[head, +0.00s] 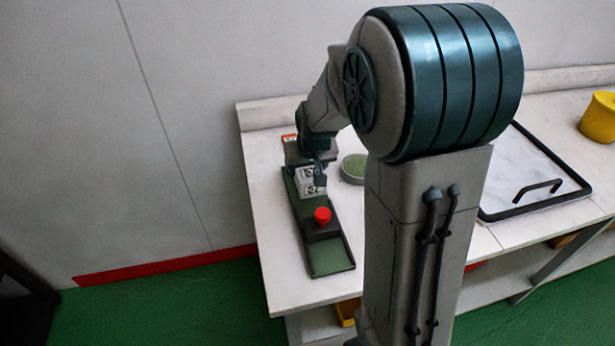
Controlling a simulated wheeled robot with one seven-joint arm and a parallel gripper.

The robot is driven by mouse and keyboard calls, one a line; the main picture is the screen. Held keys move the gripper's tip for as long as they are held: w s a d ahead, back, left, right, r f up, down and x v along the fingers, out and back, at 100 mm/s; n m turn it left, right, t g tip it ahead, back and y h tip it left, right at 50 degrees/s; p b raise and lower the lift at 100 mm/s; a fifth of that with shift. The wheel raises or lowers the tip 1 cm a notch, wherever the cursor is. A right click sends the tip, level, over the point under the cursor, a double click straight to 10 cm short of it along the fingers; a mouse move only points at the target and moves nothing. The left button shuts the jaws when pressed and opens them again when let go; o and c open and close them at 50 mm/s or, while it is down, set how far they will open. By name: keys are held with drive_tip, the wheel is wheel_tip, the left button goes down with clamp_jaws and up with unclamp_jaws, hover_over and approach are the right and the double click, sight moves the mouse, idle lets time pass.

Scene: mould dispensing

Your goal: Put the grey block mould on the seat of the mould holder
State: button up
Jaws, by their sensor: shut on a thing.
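The mould holder is a long dark green stand (333,260) on the white worktop, left of centre in the head view. A dark block with a red knob (322,215) sits on its nearer half. The grey block mould (306,188) is a small light grey block with black-and-white markings, over the holder's farther half. My gripper (319,178) reaches down to it and is shut on it. The gripper is small here and partly merges with the mould. I cannot tell whether the mould touches the seat beneath, which is hidden.
A round green-topped dish (354,168) stands just right of the holder. My arm hides the middle of the worktop (290,290).

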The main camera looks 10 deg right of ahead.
drive_tip(key=shift+w+f, duration=0.1)
drive_tip(key=shift+f, duration=1.85)
drive_tip(key=shift+f, duration=0.2)
drive_tip(key=o, duration=1.6)
drive_tip(key=shift+c, duration=0.2)
